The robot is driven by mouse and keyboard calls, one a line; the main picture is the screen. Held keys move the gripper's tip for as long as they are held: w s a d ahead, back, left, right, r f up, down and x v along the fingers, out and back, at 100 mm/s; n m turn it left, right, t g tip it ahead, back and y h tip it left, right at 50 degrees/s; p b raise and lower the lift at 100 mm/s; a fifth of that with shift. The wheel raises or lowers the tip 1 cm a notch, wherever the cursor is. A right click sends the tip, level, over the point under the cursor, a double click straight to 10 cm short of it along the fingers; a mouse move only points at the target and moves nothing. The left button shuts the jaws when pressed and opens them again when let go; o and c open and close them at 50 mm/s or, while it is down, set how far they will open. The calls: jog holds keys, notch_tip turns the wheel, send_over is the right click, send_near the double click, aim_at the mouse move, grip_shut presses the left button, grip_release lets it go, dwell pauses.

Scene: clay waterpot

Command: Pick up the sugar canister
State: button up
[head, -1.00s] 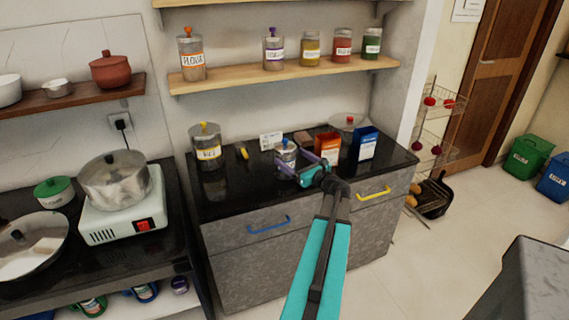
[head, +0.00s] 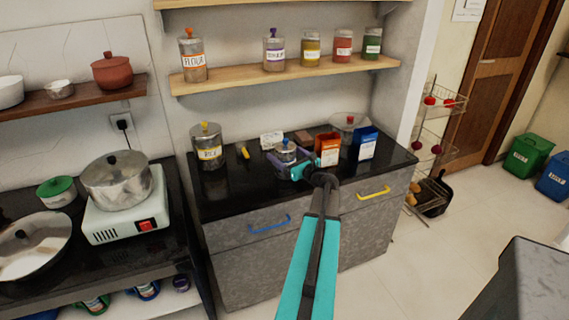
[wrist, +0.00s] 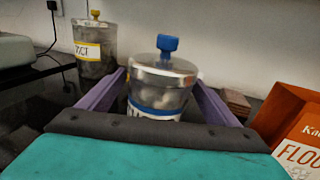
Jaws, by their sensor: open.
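A small clear canister with a metal lid and blue knob (head: 285,151) stands upright on the black counter. In the wrist view it is the near canister (wrist: 160,85), with white contents and a blue-edged label. The label is mostly hidden behind my gripper, so I cannot read whether it says sugar. My gripper (head: 290,161) is open, with its purple fingers reaching along both sides of this canister. In the wrist view the gripper (wrist: 159,92) has one finger left and one right of it. I cannot tell whether either finger touches it.
A yellow-knobbed rice canister (head: 207,146) stands to the left. An orange flour box (head: 328,149) and blue box (head: 364,144) stand close on the right. A white-labelled item (head: 271,140) and brown block (head: 303,137) lie behind. The counter's front left is clear.

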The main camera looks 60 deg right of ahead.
aim_at(280, 143)
jog(key=shift+p+x, duration=0.45)
jog(key=shift+x, duration=1.15)
jog(key=c, duration=1.7)
jog(key=shift+r, duration=0.15)
jog(key=shift+r+b, duration=0.7)
jog(key=shift+r, duration=0.8)
jog(key=shift+s+r+b, duration=0.3)
jog(key=shift+s+b, duration=0.3)
jog(key=shift+s, duration=2.1)
jog(key=shift+s+r+b, duration=0.3)
jog(key=shift+s+b, duration=0.35)
jog(key=shift+s, duration=2)
jog(key=shift+s+r+b, duration=0.3)
jog(key=shift+s+b, duration=0.3)
jog(key=shift+s, duration=2.1)
jog(key=shift+a, duration=0.1)
